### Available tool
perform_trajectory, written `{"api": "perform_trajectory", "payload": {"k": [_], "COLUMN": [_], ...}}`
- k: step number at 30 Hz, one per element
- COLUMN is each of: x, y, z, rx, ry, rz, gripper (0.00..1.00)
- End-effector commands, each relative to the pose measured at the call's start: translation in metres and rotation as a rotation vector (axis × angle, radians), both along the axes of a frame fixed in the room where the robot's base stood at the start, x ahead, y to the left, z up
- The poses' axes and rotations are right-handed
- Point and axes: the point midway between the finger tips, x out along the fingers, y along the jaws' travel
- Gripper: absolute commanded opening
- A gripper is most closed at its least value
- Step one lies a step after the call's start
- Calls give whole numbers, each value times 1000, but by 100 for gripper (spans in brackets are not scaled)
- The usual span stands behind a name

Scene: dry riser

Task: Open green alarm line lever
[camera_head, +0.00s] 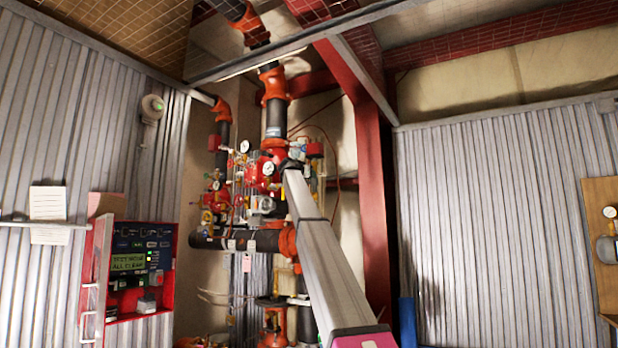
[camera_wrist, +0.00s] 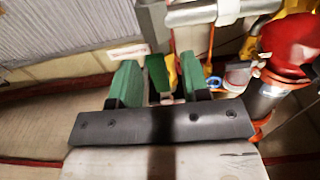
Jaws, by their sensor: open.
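In the wrist view, my gripper (camera_wrist: 161,88) is open, with its two green fingers apart. A narrow green piece (camera_wrist: 156,72), which looks like the green lever, shows between the fingers, nearer the left one. I cannot tell whether either finger touches it. A yellow part (camera_wrist: 172,70) stands just to its right, beside the right finger. In the head view, my gripper (camera_head: 291,164) is at the far end of my arm among the riser's valves and gauges; the green lever cannot be made out there.
Crowded red and black pipework (camera_head: 275,117) surrounds the gripper. A red-topped pipe (camera_wrist: 285,60) is close on the right in the wrist view. A red steel column (camera_head: 374,190) stands right of the riser. An open red alarm panel (camera_head: 140,270) is at the left, reading "ALL CLEAR".

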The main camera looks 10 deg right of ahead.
Motion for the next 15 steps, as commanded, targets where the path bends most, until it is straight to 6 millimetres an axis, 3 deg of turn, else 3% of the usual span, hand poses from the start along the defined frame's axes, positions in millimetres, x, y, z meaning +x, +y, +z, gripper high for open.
{"api": "perform_trajectory", "payload": {"k": [15], "x": [-71], "y": [51], "z": [-2], "rx": [1], "ry": [-1], "rz": [2], "gripper": [43]}}
